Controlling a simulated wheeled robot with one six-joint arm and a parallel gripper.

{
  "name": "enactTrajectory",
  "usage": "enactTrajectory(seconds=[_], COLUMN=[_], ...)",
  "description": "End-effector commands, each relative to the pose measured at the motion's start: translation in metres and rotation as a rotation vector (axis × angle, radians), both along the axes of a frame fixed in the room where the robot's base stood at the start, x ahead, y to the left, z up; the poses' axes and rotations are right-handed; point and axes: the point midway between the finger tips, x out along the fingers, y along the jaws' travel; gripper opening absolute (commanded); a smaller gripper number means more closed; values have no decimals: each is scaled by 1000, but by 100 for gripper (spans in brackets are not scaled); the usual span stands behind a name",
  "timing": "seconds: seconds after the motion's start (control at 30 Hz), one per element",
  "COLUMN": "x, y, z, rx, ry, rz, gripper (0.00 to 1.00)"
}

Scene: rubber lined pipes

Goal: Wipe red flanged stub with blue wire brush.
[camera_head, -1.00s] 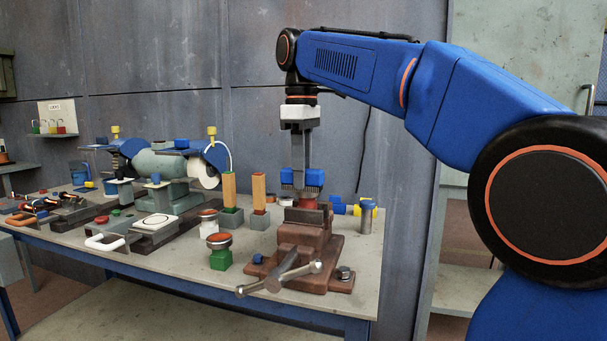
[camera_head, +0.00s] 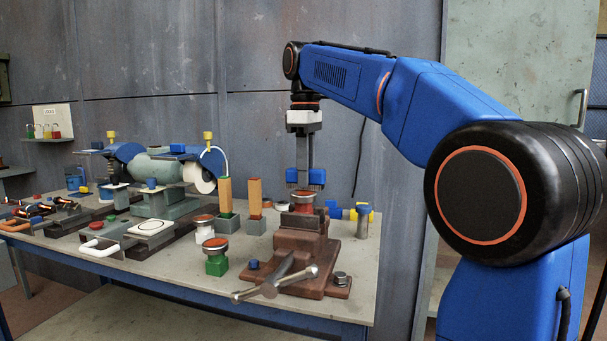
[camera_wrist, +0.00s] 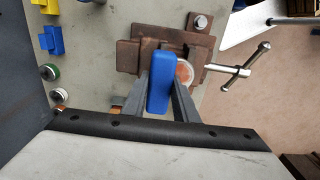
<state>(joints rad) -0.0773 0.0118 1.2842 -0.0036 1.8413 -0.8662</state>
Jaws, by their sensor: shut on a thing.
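My gripper (camera_head: 304,167) points straight down and is shut on the blue wire brush (camera_head: 317,177), whose bristles face down. In the wrist view the blue brush back (camera_wrist: 160,84) lies between my two fingers. The red flanged stub (camera_head: 303,196) stands upright in the brown vise (camera_head: 298,245), directly below the brush. The bristles are at or just above the stub's top; I cannot tell whether they touch. In the wrist view the stub's round reddish top (camera_wrist: 184,72) shows beside the brush, partly hidden by it and a finger.
A green-based red-topped stub (camera_head: 215,262) and wooden-handled pieces (camera_head: 255,196) stand left of the vise. Blue and yellow pieces and a grey cylinder (camera_head: 362,224) stand to its right. The vise's T-handle (camera_head: 268,290) juts forward. A bench grinder (camera_head: 155,170) stands further left.

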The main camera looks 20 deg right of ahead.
Motion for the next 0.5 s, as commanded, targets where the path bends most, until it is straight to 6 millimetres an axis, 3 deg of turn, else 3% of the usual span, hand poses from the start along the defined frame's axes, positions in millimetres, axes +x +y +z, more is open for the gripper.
enactTrajectory(seconds=[0.27,0.5], x=[2,-8], y=[-2,6], z=[-3,-4], rx=[1,0], ry=[1,4], rz=[0,2], gripper=[8,8])
